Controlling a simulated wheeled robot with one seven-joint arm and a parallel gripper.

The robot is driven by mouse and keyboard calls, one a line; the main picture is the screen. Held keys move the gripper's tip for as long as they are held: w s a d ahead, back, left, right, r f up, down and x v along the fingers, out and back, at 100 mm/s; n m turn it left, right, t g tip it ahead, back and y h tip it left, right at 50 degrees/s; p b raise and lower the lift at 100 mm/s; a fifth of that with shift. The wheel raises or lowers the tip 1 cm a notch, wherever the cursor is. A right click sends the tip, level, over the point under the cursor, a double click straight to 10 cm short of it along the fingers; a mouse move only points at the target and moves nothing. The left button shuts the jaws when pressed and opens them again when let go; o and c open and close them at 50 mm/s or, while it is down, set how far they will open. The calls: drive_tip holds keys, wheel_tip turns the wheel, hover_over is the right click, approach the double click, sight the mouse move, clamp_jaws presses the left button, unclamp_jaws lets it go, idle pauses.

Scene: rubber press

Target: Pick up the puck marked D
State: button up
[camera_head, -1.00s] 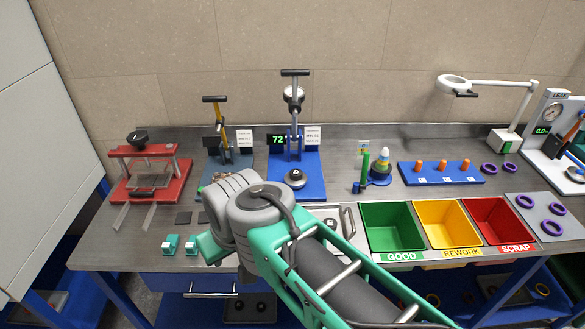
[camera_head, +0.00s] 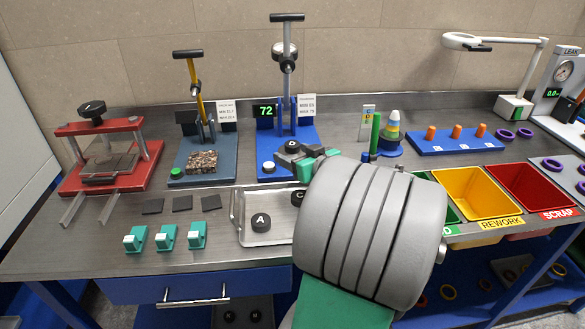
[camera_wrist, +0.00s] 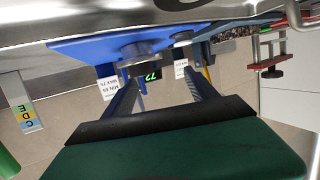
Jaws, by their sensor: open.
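A dark round piece (camera_wrist: 146,52), which may be a puck, sits on the blue press base in the wrist view. The blue lever press (camera_head: 289,95) stands upright in the head view. My gripper (camera_head: 301,154) is open over its base, and my wrist and fingers hide part of it. In the wrist view, a green block with a dark edge, part of my gripper, fills the bottom. A puck marked A (camera_head: 260,222) lies on the metal tray (camera_head: 270,238); a puck marked C (camera_head: 298,197) is partly hidden by my arm.
A grey press with a yellow lever (camera_head: 194,95) and a red press (camera_head: 110,160) stand left. Small green blocks (camera_head: 165,238) lie in front.

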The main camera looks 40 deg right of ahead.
sight(295, 146)
drive_tip(key=shift+s+d+f+t+h, duration=0.15)
drive_tip(key=shift+s+d, duration=0.15)
drive_tip(key=shift+d, duration=0.3)
drive_tip(key=shift+s+d+f+t+h, duration=0.15)
drive_tip(key=shift+s+d, duration=0.15)
drive_tip(key=shift+d, duration=0.3)
drive_tip(key=shift+w+d+r+m, duration=0.2)
drive_tip(key=shift+d+r+m, duration=0.05)
drive_tip(key=shift+m, duration=0.05)
drive_tip(key=p+x, duration=0.1)
drive_tip(key=x, duration=0.6)
drive_tip(key=shift+d+f, duration=0.1)
drive_tip(key=shift+f, duration=0.05)
drive_tip(key=shift+c, duration=0.6)
clamp_jaws()
